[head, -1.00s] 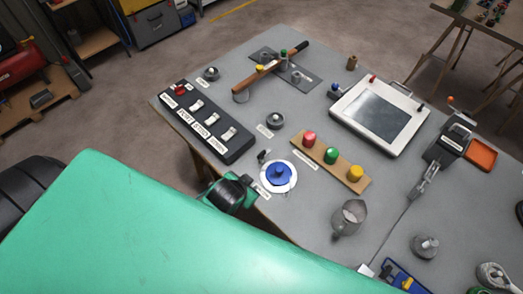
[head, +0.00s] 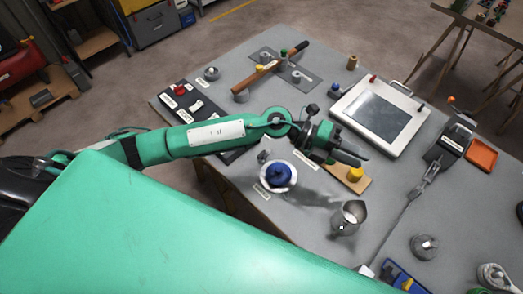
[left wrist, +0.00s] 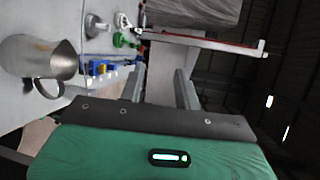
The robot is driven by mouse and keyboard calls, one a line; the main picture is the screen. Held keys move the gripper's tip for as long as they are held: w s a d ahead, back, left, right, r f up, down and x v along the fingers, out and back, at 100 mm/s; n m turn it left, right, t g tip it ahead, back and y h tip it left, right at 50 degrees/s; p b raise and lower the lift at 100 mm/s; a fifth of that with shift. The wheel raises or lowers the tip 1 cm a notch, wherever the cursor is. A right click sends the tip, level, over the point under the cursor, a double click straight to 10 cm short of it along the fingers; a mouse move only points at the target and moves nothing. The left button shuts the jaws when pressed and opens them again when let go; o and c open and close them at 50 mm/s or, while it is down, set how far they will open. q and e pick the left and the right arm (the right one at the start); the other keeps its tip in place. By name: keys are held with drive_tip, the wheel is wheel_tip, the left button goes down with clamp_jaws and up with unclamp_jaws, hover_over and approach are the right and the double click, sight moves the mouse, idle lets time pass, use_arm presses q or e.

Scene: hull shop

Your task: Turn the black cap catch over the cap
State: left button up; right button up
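A blue cap (head: 279,174) with a knob on top sits on a round white plate (head: 292,182) near the table's front left edge. A small dark piece (head: 263,156) stands just behind and left of the cap, apart from it; it looks like the catch, but its shape is too small to tell. My left gripper (head: 356,158) is right of and behind the cap, above the button board. In the left wrist view its two fingers (left wrist: 160,88) stand apart with nothing between them. The cap does not show in that view. My right gripper is not in view.
My left arm crosses above the black switch panel (head: 172,97). A wooden board with a yellow button (head: 355,174) lies under the gripper. A metal jug (head: 348,217) stands in front; it also shows in the left wrist view (left wrist: 40,58). A framed screen (head: 376,112) lies behind.

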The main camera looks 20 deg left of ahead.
use_arm(q)
drive_tip(key=a+f+m+g+y, duration=0.2)
drive_tip(key=a+f+m+y, duration=0.1)
drive_tip(key=a+f+y, duration=0.25)
drive_tip(key=t+y, duration=0.1)
drive_tip(key=y, duration=1)
approach(261, 153)
drive_tip(key=shift+h, duration=0.25)
drive_tip(key=f+p, duration=0.2)
drive_tip(key=f, duration=0.1)
drive_tip(key=f+p, duration=0.2)
drive_tip(key=f, duration=0.2)
drive_tip(key=shift+s+a+f, duration=0.15)
drive_tip(key=shift+s, duration=0.05)
drive_tip(key=shift+f+p, duration=0.3)
drive_tip(key=shift+f, duration=0.45)
drive_tip(key=shift+c, duration=0.4)
clamp_jaws()
